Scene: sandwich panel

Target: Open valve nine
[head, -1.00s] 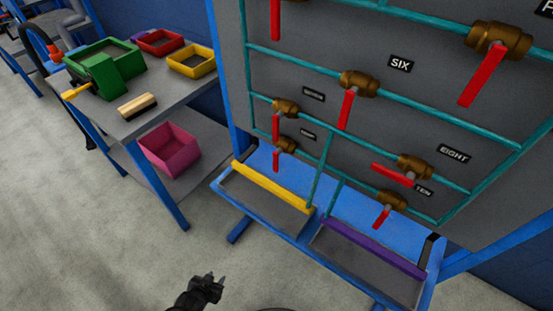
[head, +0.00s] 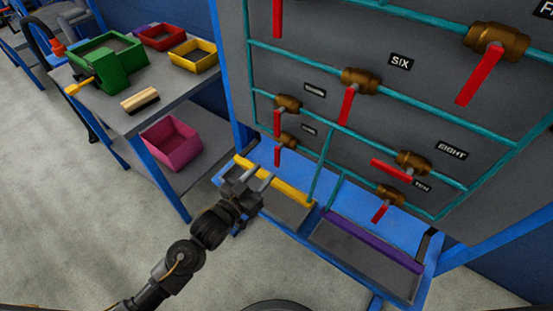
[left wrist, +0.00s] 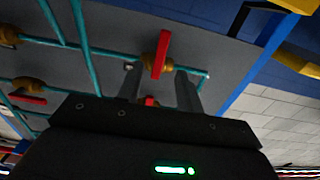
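Valve nine (head: 287,140) is the lowest brass valve at the left of the grey panel, with its red handle (head: 278,156) hanging down. Its small label is too blurred to read. My left gripper (head: 261,174) is open and empty, in front of the yellow-edged tray, below and left of that handle and apart from it. In the left wrist view, which looks upside down, a brass valve with a red handle (left wrist: 163,52), seemingly valve nine, shows just beyond and between the open fingers. My right gripper is not in view.
Another valve (head: 287,104) sits close above valve nine, its red handle hanging down near it. Teal pipes (head: 321,165) cross the panel. The yellow-edged tray (head: 275,182) and purple-edged tray (head: 372,242) stick out below. A workbench (head: 180,102) with bins stands left.

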